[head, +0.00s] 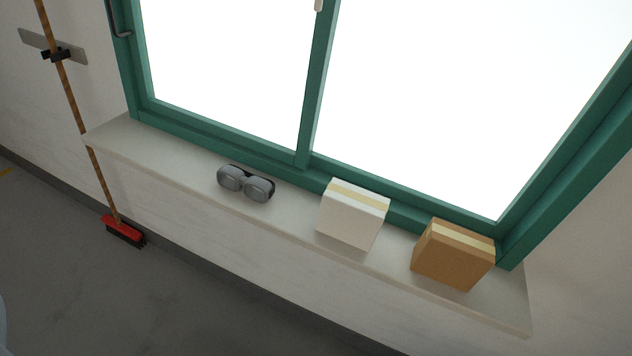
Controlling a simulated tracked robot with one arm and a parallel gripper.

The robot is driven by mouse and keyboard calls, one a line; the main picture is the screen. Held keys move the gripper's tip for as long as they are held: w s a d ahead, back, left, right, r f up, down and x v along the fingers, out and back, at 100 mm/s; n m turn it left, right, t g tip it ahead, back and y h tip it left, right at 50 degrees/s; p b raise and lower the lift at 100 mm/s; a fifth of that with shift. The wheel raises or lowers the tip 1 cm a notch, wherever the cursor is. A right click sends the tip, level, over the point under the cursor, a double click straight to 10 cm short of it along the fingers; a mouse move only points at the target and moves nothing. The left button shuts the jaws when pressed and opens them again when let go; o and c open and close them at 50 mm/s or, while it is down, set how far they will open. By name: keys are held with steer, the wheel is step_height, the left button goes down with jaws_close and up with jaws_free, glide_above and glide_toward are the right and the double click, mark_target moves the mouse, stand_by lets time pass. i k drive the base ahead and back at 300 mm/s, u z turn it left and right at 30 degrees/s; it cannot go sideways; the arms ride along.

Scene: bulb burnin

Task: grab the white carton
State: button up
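The white carton (350,220) stands on the window sill (300,225), right of the middle of the head view. It is a small box with a pale yellow tape strip along its top. Nothing covers it, and there are gaps on both sides of it. My gripper is not in view.
Grey ear defumers or goggles (246,183) lie left of the carton; a brown taped carton (453,255) stands to its right. The green window frame (317,100) is close behind. A red broom (122,230) leans on the wall at left. The visible grey floor (200,300) is clear.

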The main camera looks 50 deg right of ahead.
mark_target(350, 213)
steer(key=z, duration=0.05)
steer(key=i, duration=0.8)
steer(key=u, duration=1.45)
steer(key=i, duration=0.7)
steer(key=z, duration=3.45)
steer(key=i, duration=0.55)
steer(key=z, duration=0.25)
